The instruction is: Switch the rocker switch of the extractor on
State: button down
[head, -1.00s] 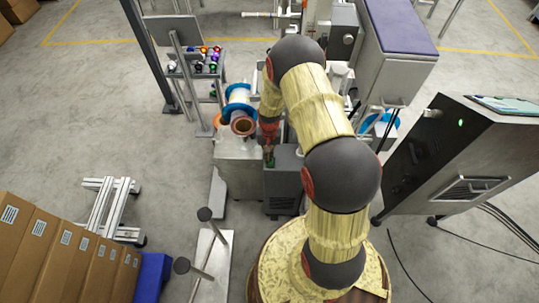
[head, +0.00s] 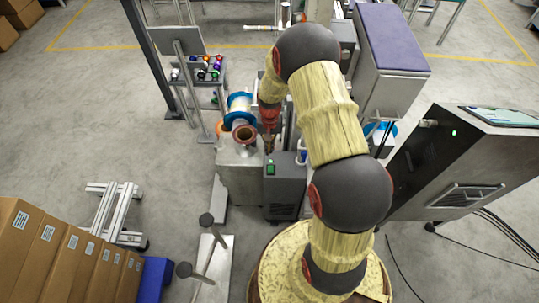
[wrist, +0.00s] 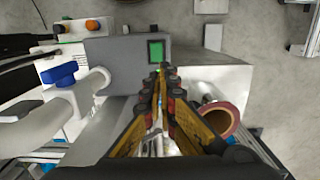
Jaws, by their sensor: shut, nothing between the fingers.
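The extractor (head: 287,190) is a dark grey box on the floor in the head view, just past my base. Its green rocker switch (head: 270,168) sits on the top left part of the box. In the wrist view the grey extractor (wrist: 115,60) is at the top, with the green switch (wrist: 156,50) in a dark frame. My gripper (wrist: 160,70) is shut and empty, its tips just below the switch in that picture. In the head view my gripper (head: 268,143) is beyond the switch, apart from it. I cannot tell which side of the rocker is pressed.
A spool (head: 239,105) with blue flanges and a copper-coloured reel (head: 244,133) stand left of my gripper. A blue-handled valve on a pale pipe (wrist: 60,75) is at the left of the wrist view. A large metal cabinet (head: 440,165) stands at the right.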

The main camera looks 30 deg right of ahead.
jog(key=shift+w+r, duration=0.1)
jog(key=shift+r, duration=0.8)
jog(key=s+a+n+g, duration=0.1)
jog(key=s+a, duration=0.1)
jog(key=s, duration=0.3)
jog(key=s+a+r+n+t, duration=0.2)
jog(key=s+a+r, duration=0.2)
jog(key=r, duration=0.8)
jog(key=s+a+r+n+t+b, duration=0.1)
jog(key=s+a+r+n+t, duration=0.1)
jog(key=s+r, duration=0.5)
jog(key=s+a+r+n+t, duration=0.1)
jog(key=s+a+r+t, duration=0.2)
jog(key=r, duration=1.5)
jog(key=s+a, duration=0.3)
jog(key=shift+a+r+n+h+b, duration=0.25)
jog(key=shift+r+n+h+b, duration=0.05)
jog(key=shift+n+b, duration=0.1)
jog(key=shift+s, duration=0.1)
